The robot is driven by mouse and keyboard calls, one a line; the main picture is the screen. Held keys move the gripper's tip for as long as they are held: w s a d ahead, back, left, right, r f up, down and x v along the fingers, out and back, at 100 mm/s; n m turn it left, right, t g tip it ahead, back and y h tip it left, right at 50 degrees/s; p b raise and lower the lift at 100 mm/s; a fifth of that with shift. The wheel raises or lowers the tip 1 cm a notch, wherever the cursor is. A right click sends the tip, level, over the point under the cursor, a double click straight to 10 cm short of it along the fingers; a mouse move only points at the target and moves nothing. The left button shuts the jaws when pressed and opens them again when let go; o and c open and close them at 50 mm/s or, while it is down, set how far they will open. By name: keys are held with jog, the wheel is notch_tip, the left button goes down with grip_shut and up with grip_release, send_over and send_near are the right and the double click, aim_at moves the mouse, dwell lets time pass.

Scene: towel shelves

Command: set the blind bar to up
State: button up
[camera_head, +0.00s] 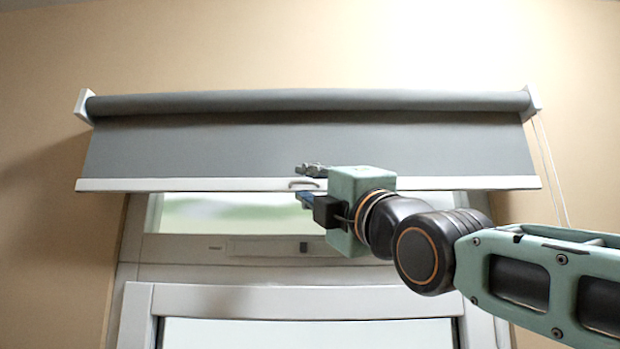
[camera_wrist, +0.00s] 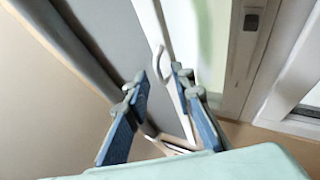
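The grey roller blind (camera_head: 230,145) hangs part-way down over the top of the window. Its white blind bar (camera_head: 190,185) runs level along the lower edge, with a small curved handle (camera_head: 298,184) near the middle. My gripper (camera_head: 309,184) is at this handle, one finger above the bar and one below. In the wrist view the fingers of my gripper (camera_wrist: 159,75) are apart, and the handle (camera_wrist: 160,58) shows just beyond and between the tips. I see no finger clearly touching it. The bar also shows in the wrist view (camera_wrist: 150,22).
The window frame (camera_head: 250,298) lies below the blind. A white pull cord (camera_head: 550,170) hangs from the right bracket (camera_head: 534,100). The blind roll (camera_head: 300,100) is above, and the beige wall (camera_head: 40,200) around it is bare.

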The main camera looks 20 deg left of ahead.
jog(key=shift+c, duration=0.7)
grip_shut()
notch_tip(320, 180, down, 3)
jog(key=b, duration=0.2)
jog(key=shift+a+b, duration=0.1)
jog(key=shift+b, duration=0.25)
jog(key=shift+o, duration=0.7)
grip_release()
